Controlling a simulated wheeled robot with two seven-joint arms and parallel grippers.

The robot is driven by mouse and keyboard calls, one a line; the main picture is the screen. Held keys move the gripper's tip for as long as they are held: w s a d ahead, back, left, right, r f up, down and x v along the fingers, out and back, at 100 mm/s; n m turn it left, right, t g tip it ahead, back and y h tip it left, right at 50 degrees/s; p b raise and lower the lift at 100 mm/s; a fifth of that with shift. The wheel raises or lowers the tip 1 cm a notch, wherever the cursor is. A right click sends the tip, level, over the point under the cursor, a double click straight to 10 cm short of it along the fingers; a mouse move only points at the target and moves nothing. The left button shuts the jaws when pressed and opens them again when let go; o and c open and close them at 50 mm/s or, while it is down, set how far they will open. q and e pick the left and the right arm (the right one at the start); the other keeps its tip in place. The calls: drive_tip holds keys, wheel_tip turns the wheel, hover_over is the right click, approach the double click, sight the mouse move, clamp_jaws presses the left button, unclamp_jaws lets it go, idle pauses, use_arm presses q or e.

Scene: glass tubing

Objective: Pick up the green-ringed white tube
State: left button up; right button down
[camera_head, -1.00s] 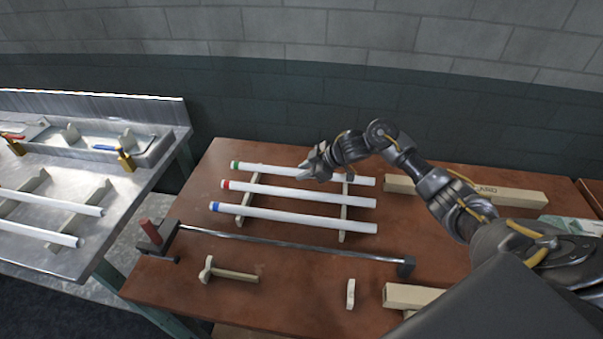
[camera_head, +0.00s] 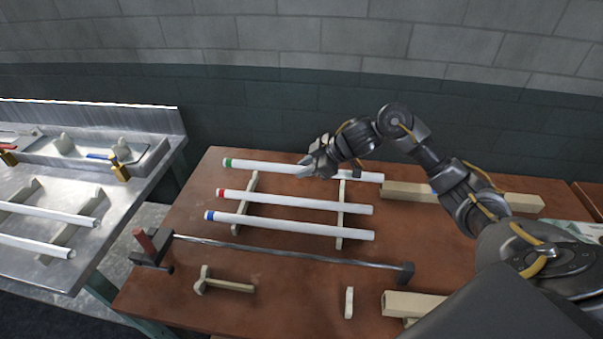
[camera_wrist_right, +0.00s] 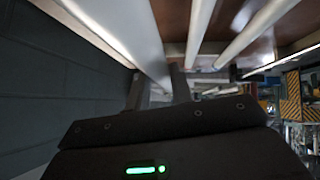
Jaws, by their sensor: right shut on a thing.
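The green-ringed white tube (camera_head: 262,167) is held above the rack, its green ring at the left end. My right gripper (camera_head: 308,170) is shut on it near the middle of its length. In the right wrist view the white tube (camera_wrist_right: 138,32) runs down between the two fingers of my right gripper (camera_wrist_right: 158,86). The red-ringed tube (camera_head: 290,202) and the blue-ringed tube (camera_head: 290,226) lie side by side across the rack's two pale supports (camera_head: 341,212). My left gripper is out of view.
A metal rod stand (camera_head: 290,251) lies in front of the rack on the brown table (camera_head: 300,290). Pale blocks (camera_head: 510,201) lie at the right. A metal bench (camera_head: 50,255) with more white tubes stands at the left. A block wall rises behind.

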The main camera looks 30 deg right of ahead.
drive_tip(key=s+a+r, duration=0.1)
drive_tip(key=s+r, duration=0.4)
drive_tip(key=s, duration=0.5)
drive_tip(key=shift+a+r, duration=0.2)
drive_tip(key=shift+a, duration=0.05)
